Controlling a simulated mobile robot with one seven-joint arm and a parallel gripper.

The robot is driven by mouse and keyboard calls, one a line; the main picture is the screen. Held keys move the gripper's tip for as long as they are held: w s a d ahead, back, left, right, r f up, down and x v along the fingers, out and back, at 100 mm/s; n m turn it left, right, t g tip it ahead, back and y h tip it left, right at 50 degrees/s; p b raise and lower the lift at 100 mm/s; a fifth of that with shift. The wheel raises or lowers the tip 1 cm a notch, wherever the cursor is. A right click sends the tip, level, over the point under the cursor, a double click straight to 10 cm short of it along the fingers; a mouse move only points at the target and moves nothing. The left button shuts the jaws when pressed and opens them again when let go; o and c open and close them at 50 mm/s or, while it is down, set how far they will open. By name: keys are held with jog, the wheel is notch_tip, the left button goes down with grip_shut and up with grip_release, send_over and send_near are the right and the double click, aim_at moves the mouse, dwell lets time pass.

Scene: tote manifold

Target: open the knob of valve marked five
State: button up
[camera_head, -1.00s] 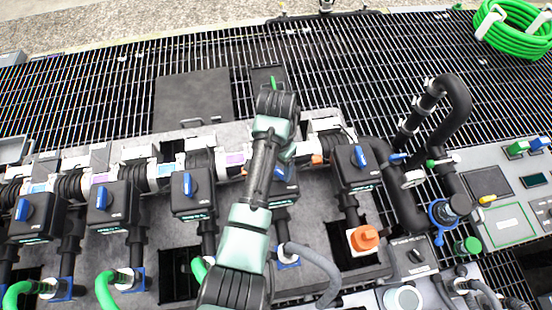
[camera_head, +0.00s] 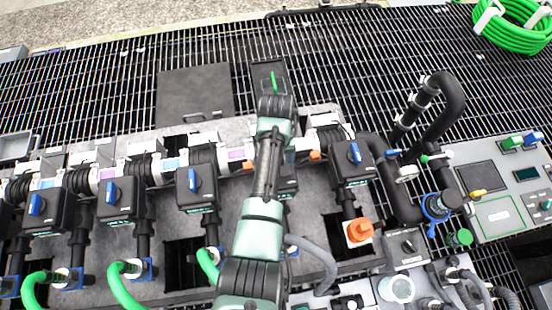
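A row of black valve boxes with blue knobs crosses the view. Knobs show on the far left box (camera_head: 36,205), the second box (camera_head: 112,192), the third box (camera_head: 194,180) and the right box (camera_head: 355,153). A further box (camera_head: 289,184) is mostly hidden behind my arm, and its knob is not visible. The markings are too small to read, so I cannot tell which valve is marked five. My arm rises from the bottom centre and bends over at the top; my gripper is hidden behind it.
An orange fitting (camera_head: 359,231) stands below the right box. A thick black looped pipe (camera_head: 452,105) rises to its right. Green hoses (camera_head: 120,285) curve at the lower left. A grey control panel (camera_head: 497,180) lies at the right. Open metal grating (camera_head: 120,80) lies behind the row.

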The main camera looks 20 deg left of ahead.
jog(key=shift+w+r+n, duration=0.1)
jog(key=shift+n, duration=0.3)
jog(key=o, duration=1.3)
notch_tip(320, 180, up, 13)
jog(key=shift+f+b, duration=0.1)
jog(key=shift+b, duration=0.25)
